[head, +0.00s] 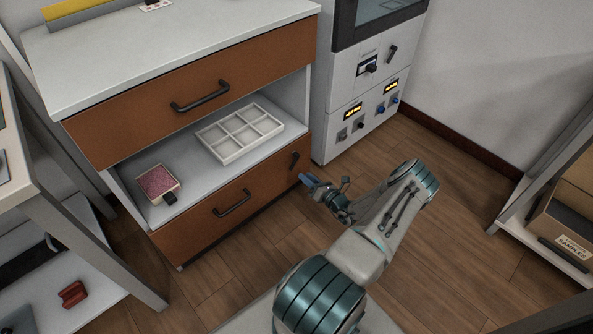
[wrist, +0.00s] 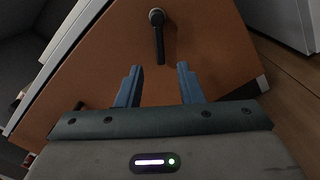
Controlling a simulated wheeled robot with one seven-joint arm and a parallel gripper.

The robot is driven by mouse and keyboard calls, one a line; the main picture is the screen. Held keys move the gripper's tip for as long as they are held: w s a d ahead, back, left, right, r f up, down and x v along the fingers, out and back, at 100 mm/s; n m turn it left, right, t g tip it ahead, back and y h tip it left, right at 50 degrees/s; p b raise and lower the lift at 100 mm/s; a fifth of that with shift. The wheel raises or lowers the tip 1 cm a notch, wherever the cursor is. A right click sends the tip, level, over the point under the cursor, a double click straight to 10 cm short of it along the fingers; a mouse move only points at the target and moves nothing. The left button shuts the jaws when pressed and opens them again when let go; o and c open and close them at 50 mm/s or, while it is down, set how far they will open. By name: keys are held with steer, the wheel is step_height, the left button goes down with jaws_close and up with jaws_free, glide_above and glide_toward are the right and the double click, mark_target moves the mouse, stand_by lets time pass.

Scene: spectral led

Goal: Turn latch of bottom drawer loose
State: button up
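The bottom drawer (head: 245,196) has a brown front with a dark bar handle (head: 232,204) and sits low in the cabinet. It looks closed. Its black latch (head: 294,160) is near the right end of the drawer front. In the wrist view the latch (wrist: 157,35) has a round pivot at the top and a lever hanging down in the picture. My gripper (head: 308,181) is just in front of the drawer's right end. In the wrist view my gripper (wrist: 157,78) has its two blue fingers apart, with nothing between them. The lever's tip is just beyond the fingertips, apart from them.
Above the drawer, an open shelf holds a white compartment tray (head: 240,134) and a small box with pink contents (head: 158,184). The upper drawer (head: 200,90) is closed. A white instrument cabinet (head: 365,90) with knobs stands at right. Wooden floor (head: 265,260) is clear before the drawer.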

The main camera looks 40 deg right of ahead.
steer(key=w+b, duration=0.1)
steer(key=w, duration=0.6)
steer(key=shift+a+b, duration=0.25)
steer(key=shift+b, duration=0.1)
jaws_close()
